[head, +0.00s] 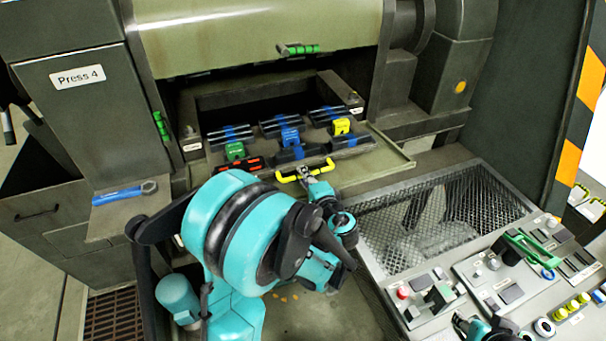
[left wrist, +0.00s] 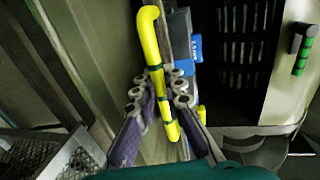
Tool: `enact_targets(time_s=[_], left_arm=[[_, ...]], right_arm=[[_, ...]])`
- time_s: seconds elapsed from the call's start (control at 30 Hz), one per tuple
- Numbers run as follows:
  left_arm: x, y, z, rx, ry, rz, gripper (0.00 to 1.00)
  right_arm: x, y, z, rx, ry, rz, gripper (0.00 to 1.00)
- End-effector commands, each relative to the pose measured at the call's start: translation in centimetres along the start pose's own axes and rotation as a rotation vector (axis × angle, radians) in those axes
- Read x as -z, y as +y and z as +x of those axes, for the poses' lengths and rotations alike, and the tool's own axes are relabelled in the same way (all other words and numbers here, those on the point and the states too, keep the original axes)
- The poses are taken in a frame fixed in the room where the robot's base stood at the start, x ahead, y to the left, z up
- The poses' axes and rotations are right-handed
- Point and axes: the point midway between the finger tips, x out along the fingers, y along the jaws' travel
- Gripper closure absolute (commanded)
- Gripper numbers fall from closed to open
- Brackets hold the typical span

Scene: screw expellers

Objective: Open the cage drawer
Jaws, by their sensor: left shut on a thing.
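The cage drawer's yellow bar handle (head: 288,179) is at the front of the opening in Press 4, below several dark blocks with blue parts (head: 290,137). My left gripper (head: 305,172) reaches up to this handle from below and is shut on it. In the left wrist view the yellow handle (left wrist: 150,40) runs between the closed fingers of my left gripper (left wrist: 163,88). How far the drawer sits out is hard to tell. Part of what looks like my right gripper (head: 478,326) shows at the bottom edge; its fingers are not clear.
A mesh-covered bin (head: 430,215) stands right of the handle. A control panel (head: 520,275) with buttons and a green handle fills the lower right. A blue wrench (head: 124,194) lies on the left ledge. A green-handled lever (left wrist: 303,50) shows in the left wrist view.

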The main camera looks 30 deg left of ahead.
Motion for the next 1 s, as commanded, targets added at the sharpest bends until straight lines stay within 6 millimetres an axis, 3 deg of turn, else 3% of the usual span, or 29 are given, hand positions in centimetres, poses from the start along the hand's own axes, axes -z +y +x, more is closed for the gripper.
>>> enact_targets(time_s=[0.07,0.1,0.17,0.53,1.0], left_arm=[[0.0,0.1,0.0,-0.001,0.000,-0.001,1.00],[0.0,0.1,0.0,-0.001,0.000,-0.001,0.80],[0.0,0.1,0.0,-0.001,0.000,-0.001,0.68],[0.1,0.1,-0.7,-0.001,0.003,0.000,0.68],[0.1,0.0,-7.2,0.000,0.003,0.000,0.68]], right_arm=[[0.0,0.0,0.0,0.000,0.000,0.000,0.58],[0.0,0.0,0.0,0.000,0.000,0.000,0.58],[0.0,0.0,0.0,0.000,0.000,0.000,0.58],[0.0,0.0,0.0,0.000,0.000,0.000,0.58],[0.0,0.0,0.0,0.000,0.000,0.000,0.58]])
